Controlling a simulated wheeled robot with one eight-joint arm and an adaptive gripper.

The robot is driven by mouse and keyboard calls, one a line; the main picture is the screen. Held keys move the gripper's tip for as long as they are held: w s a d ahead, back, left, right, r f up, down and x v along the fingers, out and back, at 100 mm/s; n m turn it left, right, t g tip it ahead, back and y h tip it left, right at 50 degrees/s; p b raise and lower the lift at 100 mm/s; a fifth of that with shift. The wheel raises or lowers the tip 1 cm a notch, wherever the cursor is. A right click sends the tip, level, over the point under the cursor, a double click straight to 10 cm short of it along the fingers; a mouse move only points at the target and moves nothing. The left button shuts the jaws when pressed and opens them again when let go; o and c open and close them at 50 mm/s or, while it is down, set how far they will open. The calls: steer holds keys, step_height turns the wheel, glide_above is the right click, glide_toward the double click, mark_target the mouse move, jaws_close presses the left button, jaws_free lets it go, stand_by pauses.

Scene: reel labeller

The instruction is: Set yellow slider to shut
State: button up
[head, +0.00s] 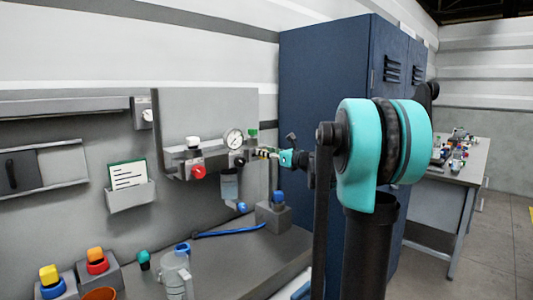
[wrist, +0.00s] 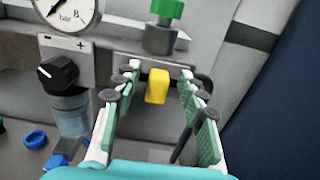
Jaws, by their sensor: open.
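The yellow slider (wrist: 157,87) shows in the wrist view on a grey mount below a green-topped fitting (wrist: 164,14). A gap shows between the slider and each finger, and nothing is held. In the head view my gripper (head: 268,154) is small and reaches to the right end of the panel's pipe row. The slider is mostly hidden by the fingers there. I cannot tell from these views which position the slider is in.
A pressure gauge (wrist: 66,12) and a black knob (wrist: 58,73) sit close left of my gripper. A red knob (head: 198,172) is further left on the panel. The blue cabinet (head: 325,85) stands to the right. A bench with a blue hose (head: 225,232) lies below.

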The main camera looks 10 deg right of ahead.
steer(key=shift+w+a, duration=0.15)
steer(key=shift+c, duration=0.2)
jaws_close()
